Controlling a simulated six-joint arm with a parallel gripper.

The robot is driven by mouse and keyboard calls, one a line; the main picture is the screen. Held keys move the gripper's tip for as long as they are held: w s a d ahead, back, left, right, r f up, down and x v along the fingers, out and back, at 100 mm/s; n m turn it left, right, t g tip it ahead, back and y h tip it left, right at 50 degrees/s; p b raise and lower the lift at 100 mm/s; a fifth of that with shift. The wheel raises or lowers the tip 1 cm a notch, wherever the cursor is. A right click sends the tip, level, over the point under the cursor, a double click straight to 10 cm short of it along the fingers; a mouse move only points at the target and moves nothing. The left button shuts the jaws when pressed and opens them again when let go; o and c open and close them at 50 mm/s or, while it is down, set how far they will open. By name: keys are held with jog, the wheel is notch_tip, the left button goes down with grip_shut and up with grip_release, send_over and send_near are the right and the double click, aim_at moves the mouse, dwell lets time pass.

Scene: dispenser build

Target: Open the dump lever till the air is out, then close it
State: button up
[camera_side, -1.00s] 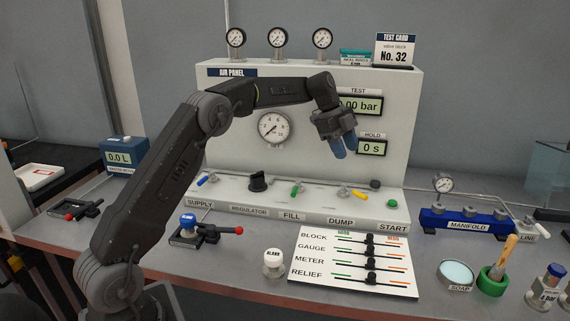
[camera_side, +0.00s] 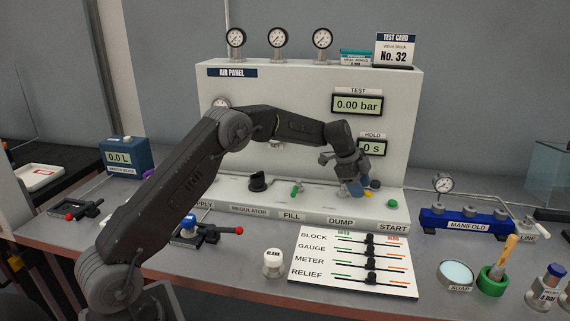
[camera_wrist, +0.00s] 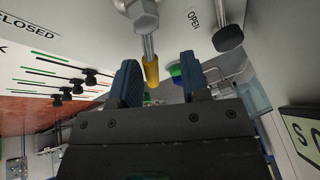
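The dump lever, with a yellow grip (camera_wrist: 151,74) on a metal stem, shows in the wrist view between the two blue fingers of my gripper (camera_wrist: 160,62). The fingers are apart, with a gap on each side of the grip. In the side view my gripper (camera_side: 356,189) is down at the DUMP station, and its fingers hide most of the lever. The TEST display (camera_side: 357,104) reads 0.00 bar.
The green-handled fill lever (camera_side: 296,190) and black regulator knob (camera_side: 258,181) are left of my gripper. The green START button (camera_side: 392,203) is to its right. A white board with black sliders (camera_side: 355,264) lies in front. The blue manifold (camera_side: 466,222) is farther right.

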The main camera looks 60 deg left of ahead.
jog(key=n, duration=0.1)
jog(key=w+n+y, duration=0.1)
jog(key=n+t, duration=0.1)
jog(key=n, duration=0.1)
jog(key=shift+w+a+y, duration=0.25)
jog(key=shift+a+y, duration=0.05)
jog(key=shift+a, duration=0.1)
jog(key=v, duration=1.5)
jog(key=s+d+r+n, duration=0.1)
jog(key=s+d+n, duration=0.1)
jog(key=s, duration=0.6)
jog(key=s+d+r+n, duration=0.2)
jog(key=s+d, duration=0.3)
jog(key=s, duration=0.4)
jog(key=s+d+r+n+y, duration=0.1)
jog(key=s+d, duration=0.3)
jog(key=s, duration=0.4)
jog(key=shift+s+r+n, duration=0.4)
jog(key=shift+n, duration=0.4)
